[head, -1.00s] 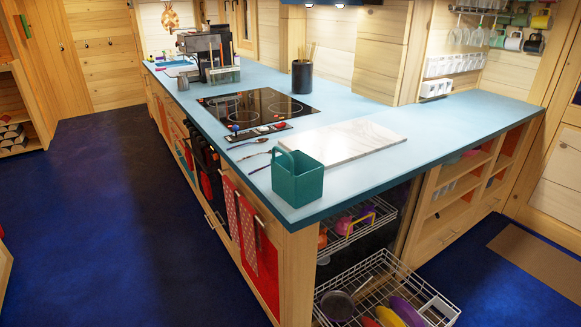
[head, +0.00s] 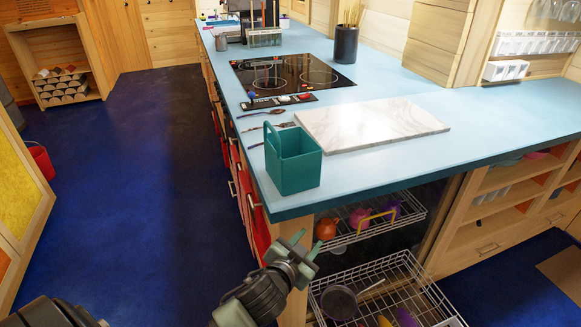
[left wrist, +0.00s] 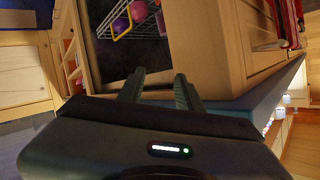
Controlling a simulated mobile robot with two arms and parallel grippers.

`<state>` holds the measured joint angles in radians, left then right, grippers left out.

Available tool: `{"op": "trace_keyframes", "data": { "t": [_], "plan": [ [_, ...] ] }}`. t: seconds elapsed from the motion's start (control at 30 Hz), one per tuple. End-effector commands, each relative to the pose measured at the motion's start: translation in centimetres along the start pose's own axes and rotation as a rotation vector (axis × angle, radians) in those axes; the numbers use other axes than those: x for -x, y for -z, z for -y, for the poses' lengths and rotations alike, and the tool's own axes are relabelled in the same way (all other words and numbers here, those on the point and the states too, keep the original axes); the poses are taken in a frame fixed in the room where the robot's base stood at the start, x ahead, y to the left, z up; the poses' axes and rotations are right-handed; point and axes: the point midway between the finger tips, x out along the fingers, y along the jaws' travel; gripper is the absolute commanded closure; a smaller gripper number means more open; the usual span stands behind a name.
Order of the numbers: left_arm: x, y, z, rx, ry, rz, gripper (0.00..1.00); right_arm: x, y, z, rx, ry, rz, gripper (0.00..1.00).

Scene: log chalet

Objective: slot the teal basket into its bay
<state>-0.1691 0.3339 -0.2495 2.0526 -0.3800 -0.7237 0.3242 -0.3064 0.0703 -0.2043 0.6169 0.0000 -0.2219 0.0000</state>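The teal basket (head: 299,172) stands upright on the near corner of the blue counter (head: 400,170), its handle raised on the left side. My left gripper (head: 306,243) is below the counter top, in front of the corner cabinet, apart from the basket. Its two fingers are spread and empty; they also show in the left wrist view (left wrist: 160,88). The basket does not show in the left wrist view. Open shelf compartments (head: 494,208) are under the counter at the right; I cannot tell which is the basket's bay. My right gripper is not in view.
A marble board (head: 372,125), spoons and a cooktop (head: 292,75) lie behind the basket. Wire pull-out racks (head: 395,285) with pots and bowls stick out below the corner. A red bucket (head: 41,160) stands far left. The blue floor at left is clear.

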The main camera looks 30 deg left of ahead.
Motion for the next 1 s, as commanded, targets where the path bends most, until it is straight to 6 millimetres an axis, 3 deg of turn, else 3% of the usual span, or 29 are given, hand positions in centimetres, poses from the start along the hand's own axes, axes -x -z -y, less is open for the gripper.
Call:
{"op": "trace_keyframes", "data": {
  "t": [0.13, 0.33, 0.47, 0.6, 0.7, 0.83, 0.93, 1.0],
  "plan": [
    [2.7, 7.0, 2.0, 0.012, 0.041, -0.146, 0.65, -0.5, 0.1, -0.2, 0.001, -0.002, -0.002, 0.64],
    [4.1, 18.9, 3.3, -0.091, 0.047, -0.533, 0.65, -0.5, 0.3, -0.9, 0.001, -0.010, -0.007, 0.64],
    [6.7, 26.5, 2.4, -0.226, -0.009, -0.821, 0.65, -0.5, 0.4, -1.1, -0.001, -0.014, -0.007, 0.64],
    [10.9, 32.8, -0.6, -0.486, -0.151, -1.122, 0.65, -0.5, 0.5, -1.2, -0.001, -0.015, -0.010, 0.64],
    [13.1, 34.1, -3.4, -0.772, -0.314, -1.254, 0.65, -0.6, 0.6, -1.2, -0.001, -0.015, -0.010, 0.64],
    [12.4, 31.5, -4.1, -1.196, -0.532, -1.190, 0.65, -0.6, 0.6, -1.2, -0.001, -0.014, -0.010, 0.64],
    [9.7, 28.4, -0.6, -1.486, -0.644, -0.951, 0.65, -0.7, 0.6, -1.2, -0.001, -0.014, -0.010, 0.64],
    [7.9, 26.4, 3.9, -1.627, -0.678, -0.722, 0.65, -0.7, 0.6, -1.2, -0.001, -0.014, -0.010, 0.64]
  ]
}}
